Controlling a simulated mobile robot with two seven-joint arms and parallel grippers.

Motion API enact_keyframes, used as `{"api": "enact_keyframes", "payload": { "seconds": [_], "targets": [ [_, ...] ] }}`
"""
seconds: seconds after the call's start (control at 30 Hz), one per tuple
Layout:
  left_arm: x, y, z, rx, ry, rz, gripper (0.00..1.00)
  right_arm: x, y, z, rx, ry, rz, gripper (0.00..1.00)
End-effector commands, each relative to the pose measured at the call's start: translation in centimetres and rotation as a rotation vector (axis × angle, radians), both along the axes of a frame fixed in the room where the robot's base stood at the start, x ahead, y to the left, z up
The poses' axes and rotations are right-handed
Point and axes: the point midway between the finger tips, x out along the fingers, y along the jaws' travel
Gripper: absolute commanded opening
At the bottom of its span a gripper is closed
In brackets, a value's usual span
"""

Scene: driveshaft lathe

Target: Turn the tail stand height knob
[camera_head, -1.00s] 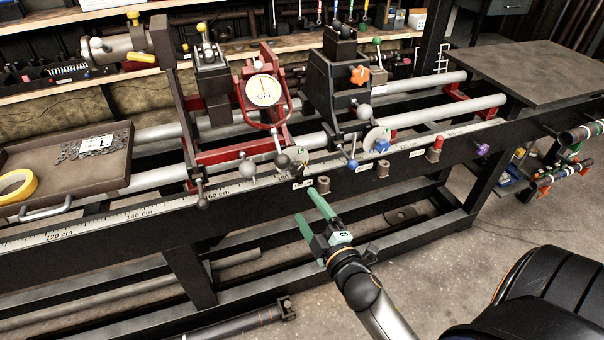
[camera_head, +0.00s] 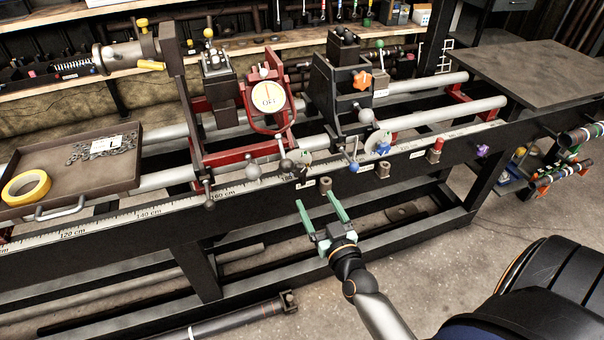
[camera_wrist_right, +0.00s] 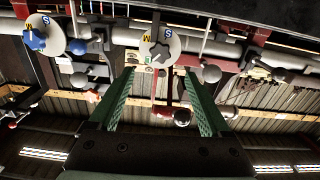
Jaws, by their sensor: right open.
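The dark tail stand (camera_head: 322,95) stands on the pale rails, right of a red-framed unit with a round "OFF" dial (camera_head: 268,97). An orange star-shaped knob (camera_head: 362,80) sits on its upper front. Lower down are a grey ball-ended handle (camera_head: 366,116) and a blue knob (camera_head: 383,149) on a pale disc. I cannot tell which is the height knob. My right gripper (camera_head: 315,199) is open and empty, in front of the bench's front beam, below and left of these knobs. In the right wrist view its green fingers (camera_wrist_right: 158,75) are spread, with a marked dial (camera_wrist_right: 160,46) beyond them. My left gripper is out of view.
A brown tray (camera_head: 110,172) with small metal parts and a yellow tape roll (camera_head: 25,187) lies at left. Ball-ended levers, including a blue one (camera_head: 354,168), and a red-capped post (camera_head: 436,148) stick up along the front beam. The floor in front is mostly clear.

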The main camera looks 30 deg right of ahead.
Motion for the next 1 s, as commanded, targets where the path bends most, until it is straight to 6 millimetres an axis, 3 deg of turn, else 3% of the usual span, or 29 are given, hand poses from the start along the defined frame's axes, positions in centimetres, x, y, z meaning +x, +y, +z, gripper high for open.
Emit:
{"api": "enact_keyframes", "payload": {
  "seconds": [0.3,0.5,0.7,1.0],
  "targets": [
    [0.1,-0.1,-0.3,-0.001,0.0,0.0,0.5,5.8,-1.4,0.1,-0.001,-0.003,0.001,0.81],
    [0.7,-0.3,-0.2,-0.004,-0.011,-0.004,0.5,8.7,-2.1,0.0,0.0,-0.002,0.001,0.81],
    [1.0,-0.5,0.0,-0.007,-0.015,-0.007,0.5,10.1,-2.4,0.0,-0.002,0.0,0.001,0.81],
    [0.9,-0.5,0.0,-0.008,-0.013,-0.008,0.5,10.3,-2.5,0.0,-0.002,0.001,0.001,0.81]
  ]
}}
